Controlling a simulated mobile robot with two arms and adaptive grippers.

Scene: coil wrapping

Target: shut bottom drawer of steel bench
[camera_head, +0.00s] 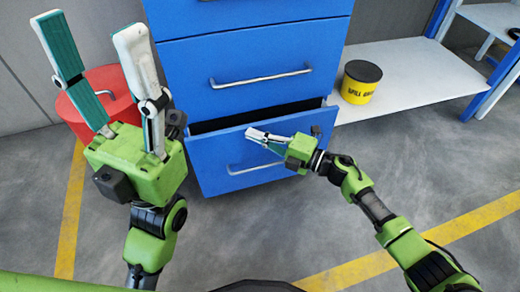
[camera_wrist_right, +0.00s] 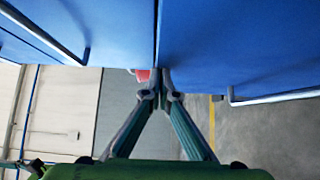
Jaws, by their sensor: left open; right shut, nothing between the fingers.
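The blue bottom drawer (camera_head: 215,155) of the bench stands partly open, with a dark gap showing along its top edge. Its metal handle (camera_head: 240,170) is on the front face. In the right wrist view the drawer front (camera_wrist_right: 230,50) fills the upper right. My right gripper (camera_head: 250,134) is shut and empty, lying across the drawer front near its top edge, above the handle. Its fingertips (camera_wrist_right: 160,75) meet close to the drawer face; I cannot tell whether they touch it. My left gripper (camera_head: 88,40) is open and empty, raised left of the bench.
The drawer above (camera_head: 250,55) looks closed and has its own handle (camera_head: 262,78). A red container (camera_head: 108,82) stands left of the bench behind my left gripper. A yellow and black spill bin (camera_head: 358,84) sits on the low white shelf (camera_head: 420,70) at right. Floor in front is clear.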

